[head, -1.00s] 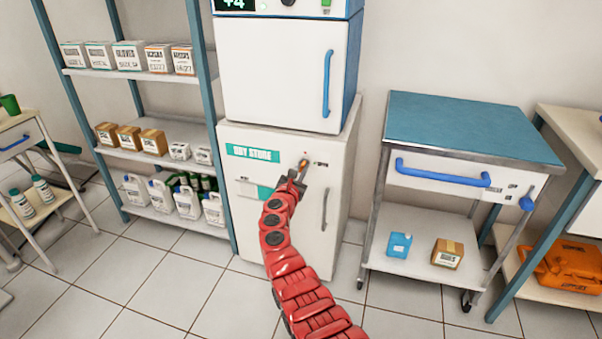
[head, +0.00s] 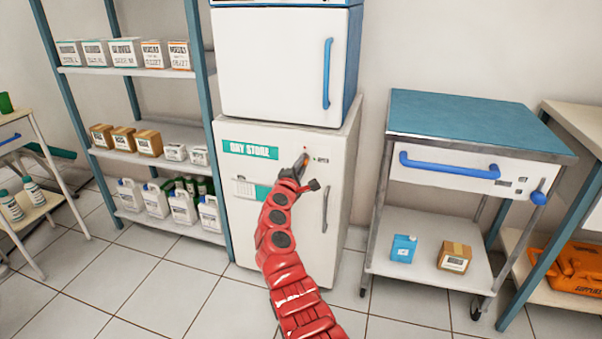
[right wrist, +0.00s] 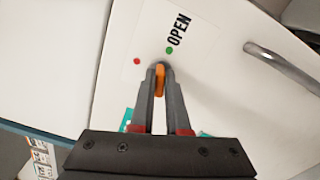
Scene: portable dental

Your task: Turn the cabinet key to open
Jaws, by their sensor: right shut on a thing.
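The white cabinet marked "DRY STORE" (head: 262,235) stands shut below another white unit. My right gripper (head: 303,163) is at the upper right of its door. In the right wrist view the gripper (right wrist: 160,90) is shut on the orange key (right wrist: 160,78), held between its fingertips against the door. The key's slot is hidden behind the fingers. A red dot (right wrist: 137,61) and a green dot (right wrist: 169,50) lie beyond the fingertips, with the "OPEN" label (right wrist: 179,30) by the green one. My left gripper is not in view.
The cabinet's grey handle (head: 326,208) is right of the gripper; it also shows in the right wrist view (right wrist: 282,68). A blue-topped trolley (head: 470,125) stands to the right. Shelving (head: 165,73) with boxes and bottles stands left. Floor in front is clear.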

